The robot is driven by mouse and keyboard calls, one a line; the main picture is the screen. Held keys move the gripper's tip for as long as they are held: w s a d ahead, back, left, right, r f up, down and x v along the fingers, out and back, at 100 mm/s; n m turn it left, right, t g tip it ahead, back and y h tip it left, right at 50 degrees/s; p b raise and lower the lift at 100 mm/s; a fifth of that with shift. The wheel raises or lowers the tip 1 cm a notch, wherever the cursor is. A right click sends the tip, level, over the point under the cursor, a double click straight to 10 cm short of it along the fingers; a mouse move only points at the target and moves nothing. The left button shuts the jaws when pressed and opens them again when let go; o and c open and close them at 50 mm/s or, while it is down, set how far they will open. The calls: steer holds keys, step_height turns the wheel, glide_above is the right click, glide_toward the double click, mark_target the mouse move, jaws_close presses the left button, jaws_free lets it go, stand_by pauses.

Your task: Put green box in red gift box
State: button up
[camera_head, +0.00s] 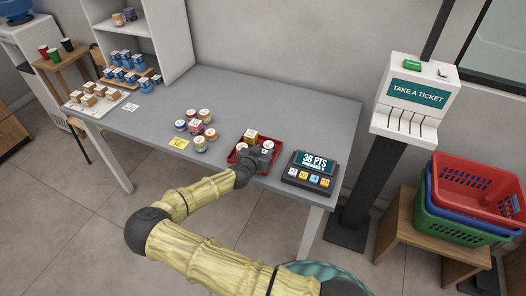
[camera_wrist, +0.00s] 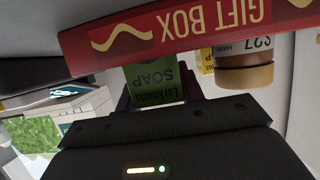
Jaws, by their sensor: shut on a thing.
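The red gift box (camera_head: 233,157) is an open tray near the front edge of the grey counter. Its wall with upside-down "GIFT BOX" lettering (camera_wrist: 190,27) crosses the top of the wrist view. The green box (camera_wrist: 155,84), labelled soap, is between the fingers of my gripper (camera_wrist: 160,92), which is shut on it. In the wrist view the green box meets the gift box's rim line; I cannot tell how far inside it is. In the head view my gripper (camera_head: 252,158) is over the tray's front part and hides the green box.
The tray also holds a yellowish box (camera_head: 250,135) and white-lidded jars; an amber jar (camera_wrist: 245,72) rises by the rim. A points terminal (camera_head: 309,172) stands close right. The counter's back is clear.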

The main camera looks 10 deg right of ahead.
steer(key=o, duration=1)
steer(key=shift+a+f, duration=0.1)
steer(key=shift+s, duration=0.1)
steer(key=b+v, duration=0.2)
steer(key=v, duration=1)
